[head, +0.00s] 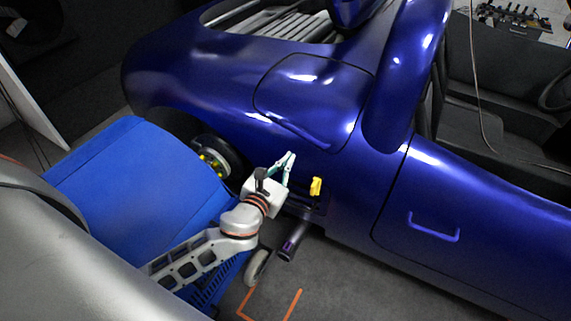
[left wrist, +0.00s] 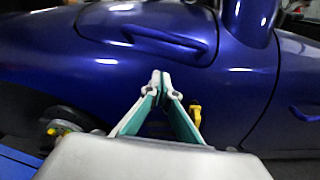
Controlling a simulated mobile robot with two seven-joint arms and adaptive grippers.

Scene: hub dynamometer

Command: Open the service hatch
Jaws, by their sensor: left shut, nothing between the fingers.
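A dark blue car body fills much of both views. An outlined panel (head: 318,95), which looks like the service hatch, lies flush in its side and appears closed. In the left wrist view the panel (left wrist: 150,20) is straight ahead, with a dark raised bar or edge (left wrist: 170,42) along its lower part. My left gripper (head: 290,155) is just below the panel in the head view, its teal fingers together and empty. In the left wrist view its fingertips (left wrist: 160,73) point up at the panel's lower edge. Whether they touch the body cannot be told. My right gripper is not in view.
A yellow part (head: 315,187) sticks out of the lower body right of my left gripper. A wheel hub (head: 215,160) and a blue cabinet (head: 130,175) stand to the left. A door with a handle (head: 434,229) is at right. The floor at lower right is clear.

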